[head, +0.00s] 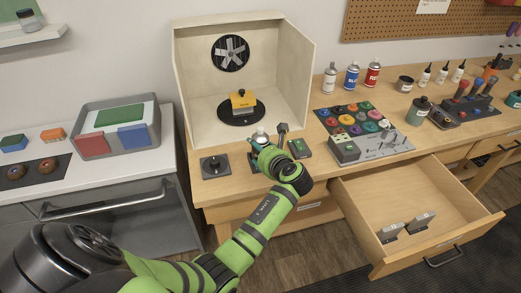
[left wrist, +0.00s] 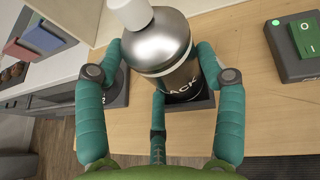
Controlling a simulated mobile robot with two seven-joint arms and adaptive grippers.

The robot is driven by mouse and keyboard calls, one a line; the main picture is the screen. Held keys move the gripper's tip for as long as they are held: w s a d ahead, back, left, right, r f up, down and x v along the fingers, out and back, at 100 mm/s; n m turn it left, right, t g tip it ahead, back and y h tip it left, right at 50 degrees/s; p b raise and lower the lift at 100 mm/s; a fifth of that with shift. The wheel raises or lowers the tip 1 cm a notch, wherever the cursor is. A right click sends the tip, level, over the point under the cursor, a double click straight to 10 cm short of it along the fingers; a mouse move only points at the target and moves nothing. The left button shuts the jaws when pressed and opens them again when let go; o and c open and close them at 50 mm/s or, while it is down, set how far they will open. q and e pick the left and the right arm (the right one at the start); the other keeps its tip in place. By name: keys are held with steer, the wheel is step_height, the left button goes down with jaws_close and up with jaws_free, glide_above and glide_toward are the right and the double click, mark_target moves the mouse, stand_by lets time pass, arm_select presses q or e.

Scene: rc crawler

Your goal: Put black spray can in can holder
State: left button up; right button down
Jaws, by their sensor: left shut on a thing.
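The black spray can (left wrist: 168,55) has a silver shoulder, a white cap and a dark label reading "ACK" in the left wrist view. My left gripper (left wrist: 162,78) is closed around its body with teal fingers. In the head view the can's top (head: 260,137) shows just beyond the left gripper (head: 269,153), at the bench's front edge. A dark square base, apparently the can holder (left wrist: 204,103), shows under the can's lower end. The can's bottom is hidden, so I cannot tell whether it is seated or just above. My right gripper is in neither view.
A square black plate with a knob (head: 215,165) lies left of the can. A green switch box (head: 300,148) is to the right. A spray booth (head: 300,60) stands behind. White, blue (head: 351,76) and red cans stand at the back. An open drawer (head: 350,205) juts out right.

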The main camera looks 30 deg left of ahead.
arm_select(q)
steer(key=shift+f, duration=0.1)
steer(key=o, duration=1)
steer(key=b+v, duration=0.1)
steer(key=v, duration=1.1)
